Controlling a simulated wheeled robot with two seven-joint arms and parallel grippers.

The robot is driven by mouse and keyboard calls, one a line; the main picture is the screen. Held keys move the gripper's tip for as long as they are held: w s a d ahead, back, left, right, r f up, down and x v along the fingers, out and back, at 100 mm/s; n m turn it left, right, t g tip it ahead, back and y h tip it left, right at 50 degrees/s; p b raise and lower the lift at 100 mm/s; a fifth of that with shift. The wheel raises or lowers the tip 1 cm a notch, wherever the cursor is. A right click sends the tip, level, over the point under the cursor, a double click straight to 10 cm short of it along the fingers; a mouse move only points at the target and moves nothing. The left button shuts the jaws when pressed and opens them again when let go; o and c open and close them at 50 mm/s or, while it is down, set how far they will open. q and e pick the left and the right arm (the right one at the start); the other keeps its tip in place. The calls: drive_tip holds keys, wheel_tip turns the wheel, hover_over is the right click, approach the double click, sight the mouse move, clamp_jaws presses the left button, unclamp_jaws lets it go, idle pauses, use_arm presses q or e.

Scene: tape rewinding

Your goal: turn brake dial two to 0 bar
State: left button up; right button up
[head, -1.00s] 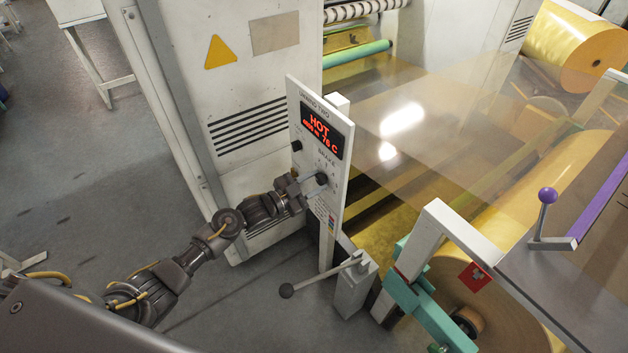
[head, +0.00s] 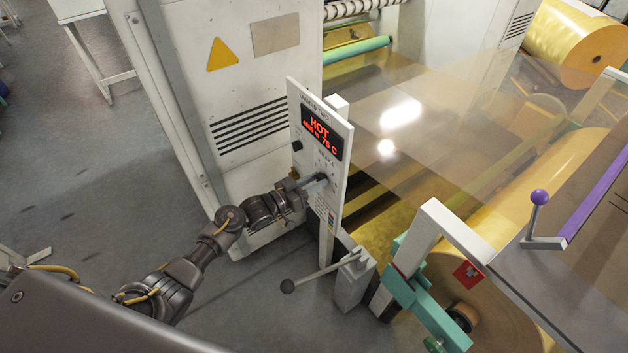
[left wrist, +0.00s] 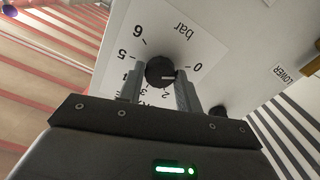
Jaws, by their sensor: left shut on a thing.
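The brake dial (head: 323,178) is a dark round knob low on the upright white control panel (head: 336,205). The left wrist view shows the black dial (left wrist: 159,69) on a white bar scale (left wrist: 176,42) numbered 0 to 6, upside down there. A short pale mark on the knob points right, roughly toward the 0 and 1 end; its exact reading is hard to tell. My left gripper (head: 313,181) is shut on the knob, with one finger on each side in the left wrist view (left wrist: 160,88). The fingers hide part of the scale. My right gripper is not in view.
A red display (head: 322,132) above the dial reads HOT. A lever with a dark ball (head: 288,286) sticks out below the panel. Clear film and a yellow roll (head: 560,190) lie to the right. The floor (head: 70,190) at left is open.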

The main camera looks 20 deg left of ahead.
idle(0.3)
use_arm(q)
drive_tip(key=o, duration=1)
drive_tip(key=shift+b+v, duration=1.1)
drive_tip(key=shift+v, duration=4.35)
